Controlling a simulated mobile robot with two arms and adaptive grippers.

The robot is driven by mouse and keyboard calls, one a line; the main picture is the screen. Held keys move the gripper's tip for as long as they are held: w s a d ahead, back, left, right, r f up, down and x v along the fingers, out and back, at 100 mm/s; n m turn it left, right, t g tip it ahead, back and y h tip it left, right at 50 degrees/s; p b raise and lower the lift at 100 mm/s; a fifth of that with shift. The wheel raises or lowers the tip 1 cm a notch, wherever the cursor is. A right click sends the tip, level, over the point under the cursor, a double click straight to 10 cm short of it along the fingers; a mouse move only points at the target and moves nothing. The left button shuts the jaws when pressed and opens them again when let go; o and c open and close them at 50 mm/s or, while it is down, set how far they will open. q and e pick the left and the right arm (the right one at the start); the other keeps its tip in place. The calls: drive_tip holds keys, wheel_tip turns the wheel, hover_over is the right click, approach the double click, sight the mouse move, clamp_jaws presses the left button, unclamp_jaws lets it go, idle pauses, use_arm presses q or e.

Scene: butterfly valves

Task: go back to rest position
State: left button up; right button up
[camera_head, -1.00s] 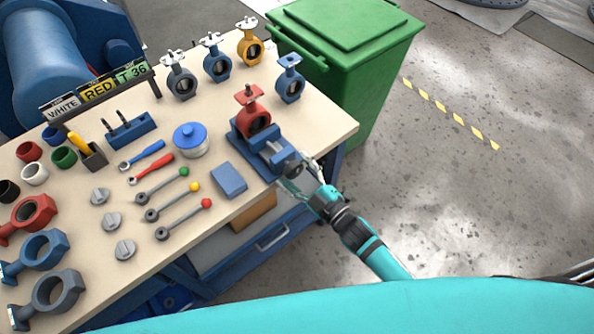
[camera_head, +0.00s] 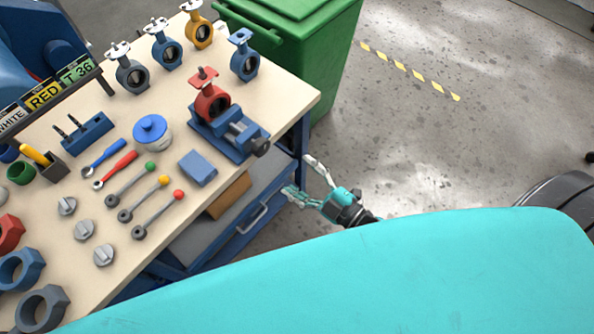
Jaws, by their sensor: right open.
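My right gripper (camera_head: 308,181) is at the right of the workbench, beyond its front edge and over the floor. Its fingers are spread apart with nothing between them. It is clear of the blue vise (camera_head: 233,131). A red butterfly valve (camera_head: 211,105) stands upright at the vise on the bench. My left gripper is out of view.
The workbench (camera_head: 285,95) carries grey, blue and yellow valves, levers with coloured knobs, wrenches, a blue-lidded pot (camera_head: 152,131) and loose valve bodies. A green bin (camera_head: 335,60) stands behind the bench's right end. The floor (camera_head: 430,150) to the right is open.

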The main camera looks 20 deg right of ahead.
idle(0.4)
drive_tip(key=s+d+f+m+g+h, duration=0.2)
drive_tip(key=d+f, duration=0.1)
drive_tip(key=f, duration=0.5)
drive_tip(key=s+d+f+m+g+h, duration=0.2)
drive_tip(key=f, duration=0.7)
drive_tip(key=s+d+f+m+g+h, duration=0.2)
drive_tip(key=d+f+m, duration=0.1)
drive_tip(key=f, duration=0.5)
drive_tip(key=s+d+f+m+g+h, duration=0.1)
drive_tip(key=s+f+g, duration=0.3)
drive_tip(key=s+f, duration=0.4)
drive_tip(key=s+d+f+m+g+h, duration=0.1)
drive_tip(key=s+f+m+g, duration=0.3)
drive_tip(key=s, duration=1.2)
wheel_tip(320, 180, down, 4)
drive_tip(key=shift+f+g+h, duration=0.1)
drive_tip(key=shift+g+h, duration=0.2)
drive_tip(key=shift+h, duration=0.2)
drive_tip(key=shift+s, duration=0.1)
